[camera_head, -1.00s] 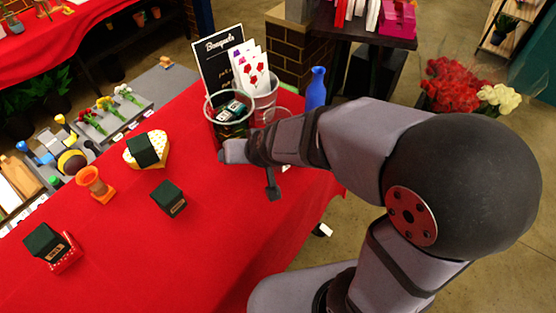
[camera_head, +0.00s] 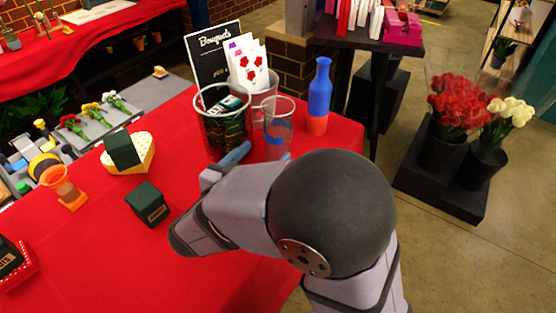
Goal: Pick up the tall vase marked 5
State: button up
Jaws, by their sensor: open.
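No number 5 can be read on any vessel here. A tall blue bottle-shaped vase (camera_head: 320,88) with an orange base stands upright at the table's far right edge. A clear tapered glass vessel (camera_head: 279,112) with a blue band stands left of it and nearer. A wider clear glass container (camera_head: 215,100) holds dark boxes. My gripper (camera_head: 260,158) is open, its bluish fingertips low in front of the clear vessels, left of and apart from the blue vase. My arm hides part of the gripper and of the table; contact with the clear vessels cannot be told.
A black "Bouquets" sign (camera_head: 213,50) and flower cards (camera_head: 249,66) stand behind the vessels. A dark green box (camera_head: 148,204), a heart-shaped box (camera_head: 144,156) and an orange cup (camera_head: 65,188) are on the left. The red tablecloth (camera_head: 100,255) is bare in front.

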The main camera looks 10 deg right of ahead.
aim_at(273, 143)
jog(key=shift+w+d+r+m+t+h, duration=0.15)
jog(key=shift+w+d+r+t+h, duration=0.15)
jog(key=shift+d, duration=0.25)
jog(key=shift+w+d+r+m+t+h, duration=0.2)
jog(key=shift+d+t+h, duration=0.1)
jog(key=shift+d, duration=0.2)
jog(key=shift+w+d+r+t, duration=0.2)
jog(key=shift+w+r+t, duration=0.1)
jog(key=shift+r, duration=0.1)
jog(key=p+x, duration=0.1)
jog(key=x, duration=0.6)
jog(key=shift+w+d+r+p, duration=0.1)
jog(key=shift+p, duration=0.25)
jog(key=shift+r, duration=0.1)
grip_shut()
